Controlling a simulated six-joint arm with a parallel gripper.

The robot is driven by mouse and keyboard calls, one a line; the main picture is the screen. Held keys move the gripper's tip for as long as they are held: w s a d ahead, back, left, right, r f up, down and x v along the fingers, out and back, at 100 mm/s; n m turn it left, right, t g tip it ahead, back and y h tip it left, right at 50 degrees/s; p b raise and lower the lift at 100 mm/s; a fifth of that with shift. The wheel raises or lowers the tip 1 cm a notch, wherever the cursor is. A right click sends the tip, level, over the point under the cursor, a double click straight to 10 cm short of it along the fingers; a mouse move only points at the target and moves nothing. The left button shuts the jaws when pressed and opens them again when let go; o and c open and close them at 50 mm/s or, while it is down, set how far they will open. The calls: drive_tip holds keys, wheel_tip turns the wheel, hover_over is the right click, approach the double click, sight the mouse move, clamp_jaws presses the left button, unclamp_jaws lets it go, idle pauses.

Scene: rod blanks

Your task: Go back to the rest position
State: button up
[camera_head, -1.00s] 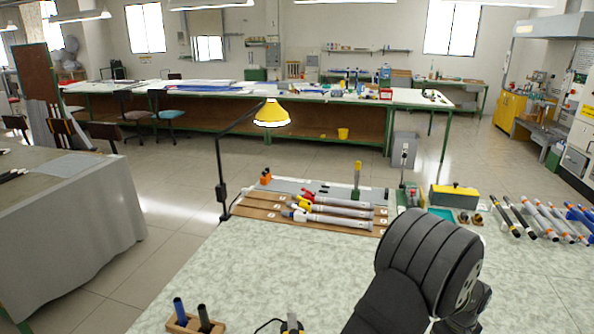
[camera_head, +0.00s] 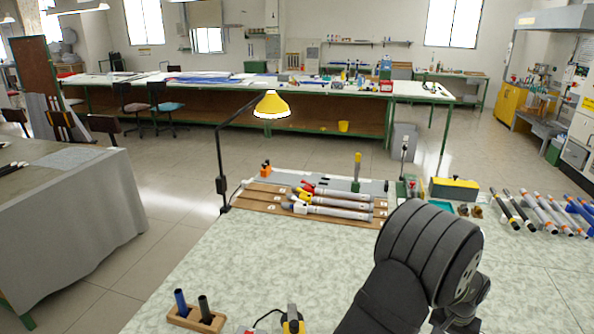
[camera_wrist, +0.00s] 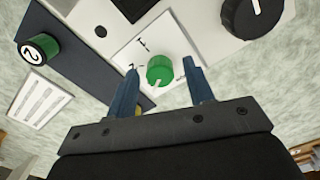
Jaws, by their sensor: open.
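My gripper (camera_wrist: 160,72) is open in the wrist view, with its two blue fingers apart and nothing between them that I can see held. A green knob (camera_wrist: 159,71) on a white plate shows between and beyond the fingertips; I cannot tell how far away it is. In the head view my dark arm fills the lower right, and the gripper itself is hidden there. Several grey rods (camera_head: 335,212) with coloured ends lie on a brown wooden rack (camera_head: 258,206) at the back of the table.
More rods (camera_head: 545,215) lie at the right. A wooden holder (camera_head: 190,318) with two dark pegs is at the front left. The middle of the tabletop (camera_head: 270,260) is clear.

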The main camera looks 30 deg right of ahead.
drive_tip(key=m, duration=0.6)
drive_tip(key=shift+m, duration=0.3)
drive_tip(key=shift+o, duration=0.2)
drive_tip(key=o, duration=1.1)
drive_tip(key=s+a+r+n, duration=0.4)
drive_tip(key=s+r+n, duration=0.15)
drive_tip(key=r, duration=0.35)
drive_tip(key=s+a+r+n, duration=0.4)
drive_tip(key=r+n, duration=0.2)
drive_tip(key=r, duration=0.3)
wheel_tip(320, 180, down, 10)
drive_tip(key=shift+s+d+f, duration=0.15)
drive_tip(key=shift+f, duration=0.05)
drive_tip(key=shift+r, duration=0.1)
